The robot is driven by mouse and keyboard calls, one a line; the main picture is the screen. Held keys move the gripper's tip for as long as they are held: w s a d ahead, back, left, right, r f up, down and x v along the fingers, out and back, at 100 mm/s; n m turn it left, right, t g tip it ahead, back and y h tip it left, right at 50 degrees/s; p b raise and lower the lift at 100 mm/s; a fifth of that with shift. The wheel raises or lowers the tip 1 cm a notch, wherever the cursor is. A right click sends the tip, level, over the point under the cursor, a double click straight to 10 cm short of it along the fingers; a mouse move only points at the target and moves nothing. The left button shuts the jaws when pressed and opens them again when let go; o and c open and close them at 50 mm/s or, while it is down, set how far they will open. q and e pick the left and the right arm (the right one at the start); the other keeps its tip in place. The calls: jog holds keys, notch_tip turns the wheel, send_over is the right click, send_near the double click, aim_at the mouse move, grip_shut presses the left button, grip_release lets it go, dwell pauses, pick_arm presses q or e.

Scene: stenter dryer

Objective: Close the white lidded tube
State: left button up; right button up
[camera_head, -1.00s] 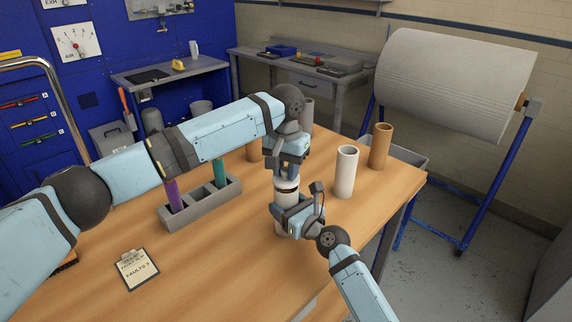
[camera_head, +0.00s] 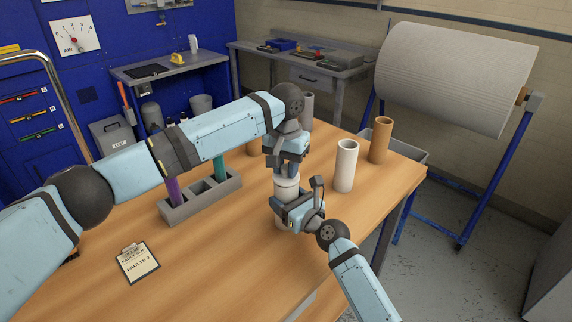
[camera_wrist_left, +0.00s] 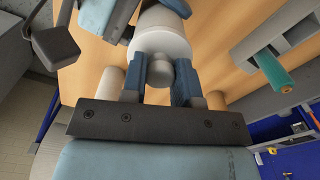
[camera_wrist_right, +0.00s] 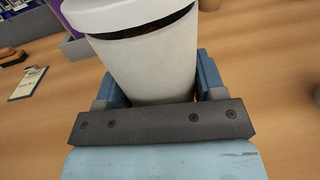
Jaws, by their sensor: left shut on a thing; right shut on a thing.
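The white lidded tube (camera_head: 284,220) stands on the wooden table. My right gripper (camera_head: 292,208) is shut around its body, which fills the right wrist view (camera_wrist_right: 155,65). My left gripper (camera_head: 286,168) is above it, shut on the small round knob (camera_wrist_left: 160,72) of the white lid (camera_wrist_left: 160,38). In the right wrist view the lid (camera_wrist_right: 125,14) sits at the tube's top, slightly tilted, with a dark gap under its rim towards the right. The tube's lower part is partly hidden by my right gripper.
A white open tube (camera_head: 346,165) and a brown tube (camera_head: 381,140) stand to the right. A grey rack (camera_head: 200,197) holds a purple tube (camera_head: 172,189) and a teal tube (camera_head: 219,167) at left. A clipboard (camera_head: 138,262) lies on the clear front-left table.

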pick_arm(q)
jog(key=shift+f, duration=0.3)
jog(key=o, duration=1)
notch_tip(320, 180, up, 12)
pick_arm(e)
jog(key=o, duration=1.3)
jog(key=shift+o, duration=0.2)
